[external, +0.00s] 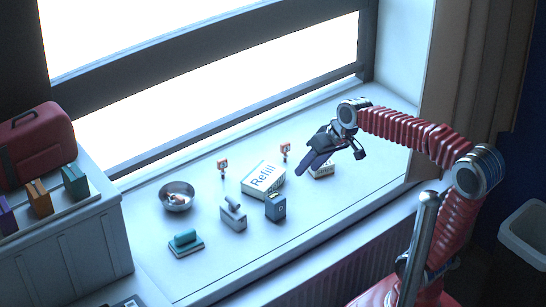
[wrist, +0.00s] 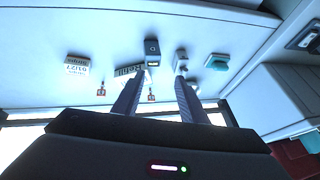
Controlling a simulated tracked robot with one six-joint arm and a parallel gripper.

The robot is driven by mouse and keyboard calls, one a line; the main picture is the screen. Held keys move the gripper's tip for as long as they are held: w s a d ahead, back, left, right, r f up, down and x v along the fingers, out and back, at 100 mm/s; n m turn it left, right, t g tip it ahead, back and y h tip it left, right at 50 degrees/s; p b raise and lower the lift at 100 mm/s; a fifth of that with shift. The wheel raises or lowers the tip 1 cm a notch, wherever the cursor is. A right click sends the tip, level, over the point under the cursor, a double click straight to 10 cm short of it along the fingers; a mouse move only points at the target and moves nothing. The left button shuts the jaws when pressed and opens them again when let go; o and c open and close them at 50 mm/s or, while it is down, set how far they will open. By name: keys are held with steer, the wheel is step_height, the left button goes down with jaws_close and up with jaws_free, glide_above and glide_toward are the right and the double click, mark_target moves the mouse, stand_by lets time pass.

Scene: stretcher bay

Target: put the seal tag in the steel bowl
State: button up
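The steel bowl (external: 163,203) stands at the left of the white sill, with a small reddish-brown item inside. Two small orange-red tags stand upright behind the Refill box: a left one (external: 222,165) and a right one (external: 285,150). Tags also show in the wrist view, one at left (wrist: 101,90) and one near the fingers (wrist: 151,97). Which one is the seal tag I cannot tell. My gripper (external: 331,160) is raised at the right of the sill, fingers apart and empty; its fingers (wrist: 160,78) also show in the wrist view. I cannot make out the bowl there.
The Refill box (external: 262,183) is mid-sill. A small printed box (external: 321,171) is beneath my gripper. A blue box (external: 275,207), a grey device (external: 233,215) and a teal-topped block (external: 186,243) stand nearer the front. A cabinet (external: 75,245) and window border the sill.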

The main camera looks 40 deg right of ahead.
steer(key=s+d+f+h, duration=0.1)
steer(key=s+d+f, duration=0.1)
steer(key=s, duration=0.5)
steer(key=s+d+f+h, duration=0.1)
steer(key=s+d+f, duration=0.2)
steer(key=s, duration=0.3)
steer(key=shift+s+d+f, duration=0.2)
steer(key=shift+s+d, duration=0.2)
steer(key=shift+d, duration=0.35)
